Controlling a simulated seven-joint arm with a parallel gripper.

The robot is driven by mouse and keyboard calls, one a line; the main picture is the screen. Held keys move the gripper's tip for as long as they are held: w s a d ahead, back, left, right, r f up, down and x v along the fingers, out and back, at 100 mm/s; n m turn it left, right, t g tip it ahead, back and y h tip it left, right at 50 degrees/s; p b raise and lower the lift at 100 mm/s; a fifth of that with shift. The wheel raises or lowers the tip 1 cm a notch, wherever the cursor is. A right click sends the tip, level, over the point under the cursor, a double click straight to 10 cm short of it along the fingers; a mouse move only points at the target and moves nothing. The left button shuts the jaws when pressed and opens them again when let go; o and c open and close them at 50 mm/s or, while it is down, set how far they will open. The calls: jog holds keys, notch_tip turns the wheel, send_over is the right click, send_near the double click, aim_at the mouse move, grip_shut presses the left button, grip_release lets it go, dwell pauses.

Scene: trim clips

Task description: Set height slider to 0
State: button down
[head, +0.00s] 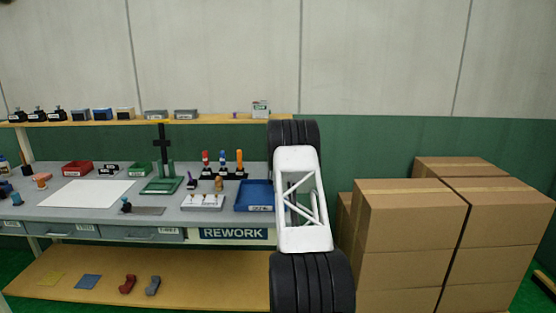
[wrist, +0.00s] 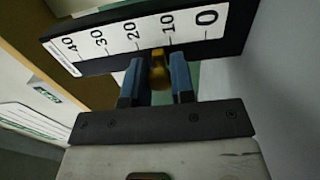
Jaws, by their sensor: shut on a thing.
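The height slider scale (wrist: 190,27) is a white strip on a dark bar across the top of the wrist view. It is marked 40, 30, 20, 10 and 0 from left to right. A small yellow-brown slider knob (wrist: 159,70) sits at the scale's lower edge, between the 20 and 10 marks. My gripper (wrist: 157,72) has its two blue fingers on either side of the knob and is shut on it. The fingers hide part of the knob's sides. In the head view my arm shows, but the gripper and the slider scale cannot be made out.
A workbench (head: 52,211) holds a red bin (head: 77,168), a blue tray (head: 254,197), a white sheet (head: 87,192) and a dark upright stand (head: 162,147). Stacked cardboard boxes (head: 410,220) stand at the right. A shelf (head: 220,120) with small boxes runs above the bench.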

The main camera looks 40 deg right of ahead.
jog(key=c, duration=0.9)
grip_release()
jog(key=shift+c, duration=0.2)
jog(key=shift+s+a+r, duration=0.1)
jog(key=shift+s+a, duration=0.05)
jog(key=shift+v, duration=3.7)
